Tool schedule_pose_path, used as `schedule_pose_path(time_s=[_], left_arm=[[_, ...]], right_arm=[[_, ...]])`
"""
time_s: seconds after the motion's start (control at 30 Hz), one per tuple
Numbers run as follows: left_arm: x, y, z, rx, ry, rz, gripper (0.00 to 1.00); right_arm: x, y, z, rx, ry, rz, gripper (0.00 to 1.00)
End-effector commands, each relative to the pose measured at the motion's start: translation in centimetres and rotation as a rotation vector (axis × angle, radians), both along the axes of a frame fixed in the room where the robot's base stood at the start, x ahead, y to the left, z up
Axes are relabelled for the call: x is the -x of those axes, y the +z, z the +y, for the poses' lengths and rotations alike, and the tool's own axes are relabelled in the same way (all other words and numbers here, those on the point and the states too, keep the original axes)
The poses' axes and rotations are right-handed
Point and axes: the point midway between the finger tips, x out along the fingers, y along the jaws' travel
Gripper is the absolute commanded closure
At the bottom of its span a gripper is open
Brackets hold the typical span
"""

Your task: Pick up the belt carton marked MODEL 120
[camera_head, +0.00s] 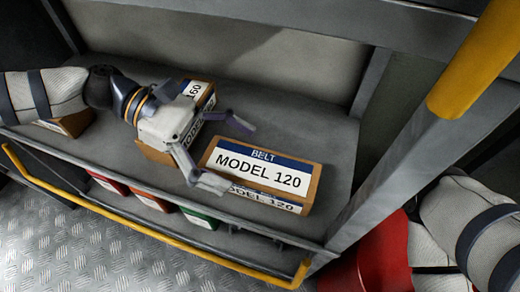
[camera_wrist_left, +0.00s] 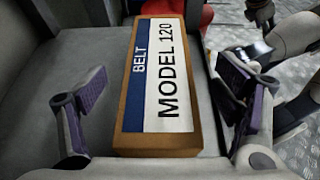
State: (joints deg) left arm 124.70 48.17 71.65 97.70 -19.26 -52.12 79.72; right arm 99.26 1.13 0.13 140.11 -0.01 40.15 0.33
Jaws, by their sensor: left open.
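The belt carton marked MODEL 120 (camera_head: 261,175) lies on the grey shelf, a brown box with a blue and white label on its top and front. In the left wrist view the carton (camera_wrist_left: 160,75) lies lengthwise between the two fingers, with a gap on each side. My left gripper (camera_head: 222,153) is open and empty at the left end of the carton, one finger toward its back side and one toward its front. My right arm shows at the lower right of the head view, but its gripper is not visible.
Another carton (camera_head: 197,93), its label ending in 160, stands behind my left gripper. A further carton (camera_head: 70,123) is partly hidden under my left arm. A yellow rail (camera_head: 150,228) runs along the shelf front. Red and green boxes (camera_head: 199,219) sit below. A grey post bounds the right.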

Motion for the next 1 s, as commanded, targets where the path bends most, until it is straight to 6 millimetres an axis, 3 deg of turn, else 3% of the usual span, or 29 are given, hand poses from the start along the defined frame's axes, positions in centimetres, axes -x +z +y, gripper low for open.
schedule_pose_path(time_s=[0.2,0.47,0.77,1.0], left_arm=[[1.2,-1.7,-3.6,0.001,-0.003,0.005,0.17],[1.3,-1.7,-4.0,0.001,-0.001,0.002,0.17],[1.3,-1.8,-4.0,0.0,-0.001,0.002,0.81],[1.3,-1.2,-4.0,0.001,-0.002,0.0,0.81]], right_arm=[[0.3,-1.1,0.1,-0.002,0.001,0.017,0.6],[0.3,-1.1,0.1,-0.002,0.001,0.017,0.6],[0.3,-1.1,0.1,-0.002,0.001,0.017,0.6],[0.3,-0.9,0.1,-0.001,0.001,0.014,0.6]])
